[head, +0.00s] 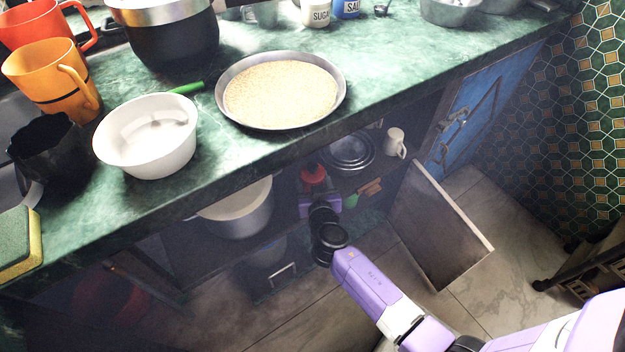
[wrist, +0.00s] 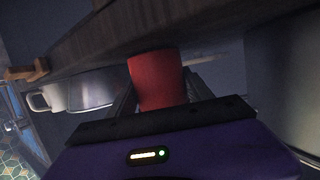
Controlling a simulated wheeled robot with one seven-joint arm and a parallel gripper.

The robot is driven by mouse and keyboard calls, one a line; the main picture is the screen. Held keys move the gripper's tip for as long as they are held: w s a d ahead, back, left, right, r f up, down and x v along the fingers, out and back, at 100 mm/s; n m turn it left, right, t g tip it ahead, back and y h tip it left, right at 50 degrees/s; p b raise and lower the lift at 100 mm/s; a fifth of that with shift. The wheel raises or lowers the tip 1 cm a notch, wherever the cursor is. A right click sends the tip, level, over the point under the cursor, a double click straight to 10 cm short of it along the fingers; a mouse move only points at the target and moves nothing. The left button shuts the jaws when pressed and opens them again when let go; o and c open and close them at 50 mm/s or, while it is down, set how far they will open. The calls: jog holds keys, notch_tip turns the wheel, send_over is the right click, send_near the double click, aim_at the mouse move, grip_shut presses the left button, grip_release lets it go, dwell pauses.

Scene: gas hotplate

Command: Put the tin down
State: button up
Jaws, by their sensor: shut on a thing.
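The red tin (head: 314,174) is inside the open cupboard under the counter, in my gripper (head: 318,190). In the wrist view the red tin (wrist: 157,80) stands between the two dark fingers of my gripper (wrist: 158,95), which are shut on it. A dark wooden board (wrist: 200,28), the cupboard shelf, runs close to the tin's end in the wrist view. I cannot tell whether the tin touches it. The fingers are mostly hidden in the head view.
On the shelf are a metal pan (head: 350,151), a white mug (head: 395,143), a small wooden thing (head: 369,188) and a large pale pot (head: 238,208). An open cupboard door (head: 436,225) stands right of my arm. The green counter (head: 400,85) overhangs the cupboard.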

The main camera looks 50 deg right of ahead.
jog(key=shift+f, duration=0.15)
jog(key=o, duration=1.4)
jog(key=shift+s+a+r, duration=0.1)
jog(key=shift+s+r, duration=0.05)
jog(key=shift+r, duration=0.1)
jog(key=v, duration=1.2)
jog(key=shift+f, duration=0.1)
